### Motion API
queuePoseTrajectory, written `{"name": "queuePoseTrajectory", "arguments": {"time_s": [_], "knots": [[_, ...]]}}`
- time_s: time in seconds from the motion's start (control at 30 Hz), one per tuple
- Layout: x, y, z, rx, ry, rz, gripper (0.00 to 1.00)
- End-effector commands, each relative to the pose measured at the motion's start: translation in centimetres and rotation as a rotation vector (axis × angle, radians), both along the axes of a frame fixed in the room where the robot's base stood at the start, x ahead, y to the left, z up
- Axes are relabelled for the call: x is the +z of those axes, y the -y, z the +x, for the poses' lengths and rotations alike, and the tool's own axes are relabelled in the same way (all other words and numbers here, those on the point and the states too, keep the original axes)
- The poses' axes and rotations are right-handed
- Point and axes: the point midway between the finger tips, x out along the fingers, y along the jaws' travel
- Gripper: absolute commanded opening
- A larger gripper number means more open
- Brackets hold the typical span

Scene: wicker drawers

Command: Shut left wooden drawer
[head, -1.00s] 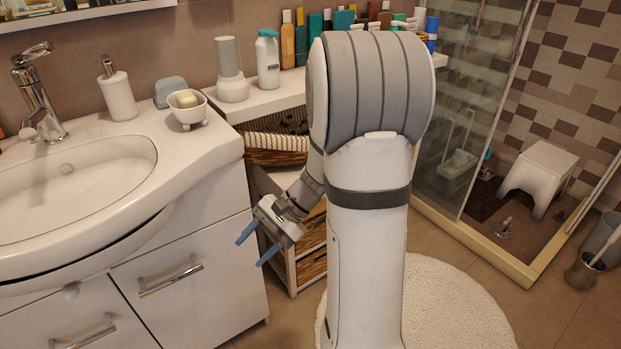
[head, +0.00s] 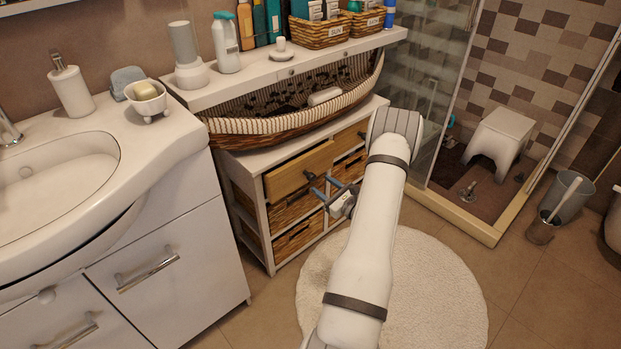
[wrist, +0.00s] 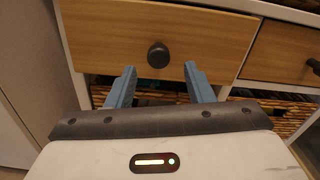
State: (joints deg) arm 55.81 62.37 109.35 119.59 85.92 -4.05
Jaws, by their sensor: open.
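The left wooden drawer (head: 287,180) is in the top row of the white cabinet under the shelf. It sticks out of the cabinet, past the right wooden drawer (head: 350,137). Its dark round knob (wrist: 158,55) is centred in the wrist view, on the light wood front (wrist: 105,35). My gripper (head: 320,185) is in front of this drawer, pointing at it. Its two blue fingers are apart and empty, on either side of and just below the knob in the wrist view (wrist: 160,71). I cannot tell whether the fingertips touch the front.
Wicker drawers (head: 297,236) fill the lower cabinet rows. A large striped basket (head: 235,133) sits on the cabinet top. The white washbasin unit (head: 165,255) stands close on the left. A round white rug (head: 425,275) lies on the floor, with the glass shower to the right.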

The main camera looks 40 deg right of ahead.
Motion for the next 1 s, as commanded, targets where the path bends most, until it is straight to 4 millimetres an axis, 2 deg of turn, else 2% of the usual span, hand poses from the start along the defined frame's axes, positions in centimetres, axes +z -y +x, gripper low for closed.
{"name": "queuePoseTrajectory", "arguments": {"time_s": [0.2,0.4,0.73,1.0], "knots": [[-0.1,-0.5,3.8,0.006,0.001,-0.002,0.48],[0.0,-0.6,5.9,0.005,0.000,-0.002,0.48],[0.1,-0.6,6.3,0.003,0.000,0.000,0.48],[0.1,-0.6,6.3,0.003,-0.001,0.000,0.26]]}}
